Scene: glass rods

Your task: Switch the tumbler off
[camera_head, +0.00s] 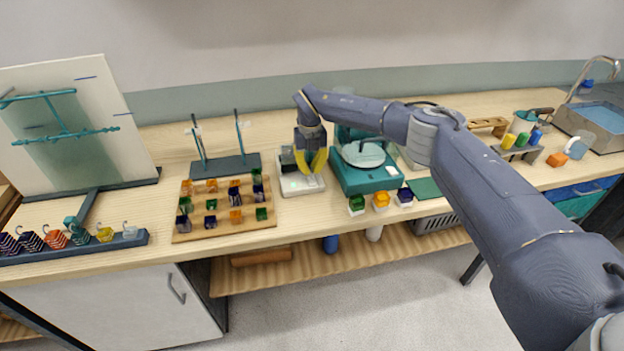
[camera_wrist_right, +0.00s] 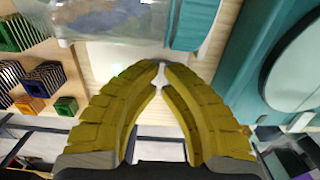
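The likely tumbler is a pale grey-white device (camera_head: 291,187) on the bench, with a dark and clear drum (camera_head: 288,158) at its back left. In the right wrist view, a clear drum (camera_wrist_right: 115,18) spans the top, beside a teal block (camera_wrist_right: 192,22). Contact with the device cannot be told. My left gripper is out of view.
A teal machine with a round plate (camera_head: 352,182) stands close on the right. A wooden board of coloured cubes (camera_head: 183,229) and a dark stand with upright rods (camera_head: 222,167) are on the left. Coloured cubes (camera_head: 381,200) sit near the front edge.

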